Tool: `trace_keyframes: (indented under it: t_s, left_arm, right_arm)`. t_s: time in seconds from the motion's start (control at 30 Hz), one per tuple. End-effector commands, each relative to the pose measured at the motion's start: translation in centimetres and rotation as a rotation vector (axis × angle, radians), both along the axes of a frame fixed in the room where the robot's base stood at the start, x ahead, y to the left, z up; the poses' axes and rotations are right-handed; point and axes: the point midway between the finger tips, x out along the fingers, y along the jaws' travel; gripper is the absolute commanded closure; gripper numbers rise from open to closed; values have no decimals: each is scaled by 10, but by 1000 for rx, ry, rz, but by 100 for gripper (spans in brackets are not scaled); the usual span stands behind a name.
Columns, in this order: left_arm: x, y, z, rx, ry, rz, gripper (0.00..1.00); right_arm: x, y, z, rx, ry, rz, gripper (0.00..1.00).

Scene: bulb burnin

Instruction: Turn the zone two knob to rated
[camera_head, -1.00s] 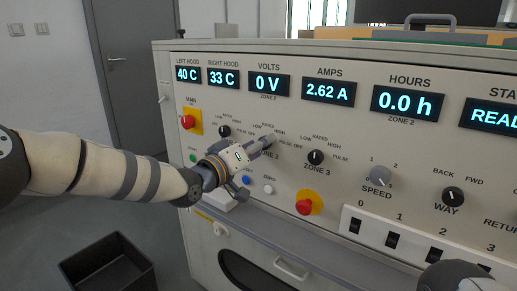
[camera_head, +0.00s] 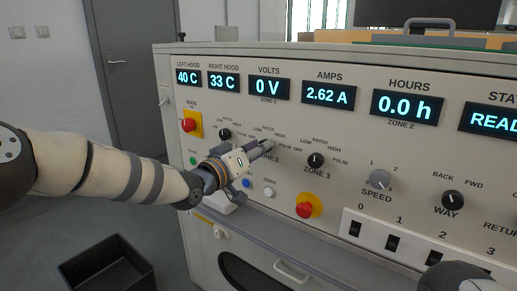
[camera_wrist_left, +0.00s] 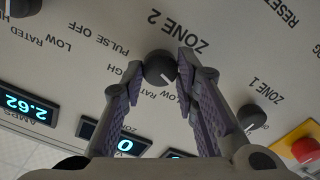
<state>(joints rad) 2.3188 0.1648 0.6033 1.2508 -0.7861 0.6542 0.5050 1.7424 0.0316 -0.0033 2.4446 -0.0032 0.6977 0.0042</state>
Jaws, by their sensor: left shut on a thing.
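The zone two knob (camera_wrist_left: 160,68) is a round black knob in the left wrist view, under the upside-down "ZONE 2" lettering. Its white pointer mark faces the lower right of that view, roughly towards the "LOW" label; the exact setting is hard to tell. My left gripper (camera_wrist_left: 162,80) is shut on the knob, one finger on each side. In the head view my left gripper (camera_head: 268,146) reaches the panel from the left and hides the knob and part of its scale.
The zone 3 knob (camera_head: 315,160) is just right of the gripper; the zone 1 knob (camera_head: 225,134) is left of it. Red buttons stand at upper left (camera_head: 188,124) and lower down (camera_head: 304,210). Blue (camera_head: 246,183) and white (camera_head: 268,193) buttons lie below the gripper.

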Motion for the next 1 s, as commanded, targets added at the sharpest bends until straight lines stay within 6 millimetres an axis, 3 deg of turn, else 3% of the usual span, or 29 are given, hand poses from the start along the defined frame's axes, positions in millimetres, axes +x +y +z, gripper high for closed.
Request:
trace_keyframes:
  t_s: [1.0]
  left_arm:
    - [-1, -2, 1, 760, -551, -2, 100]
  right_arm:
    - [14, 0, 17, 0, -46, -3, 100]
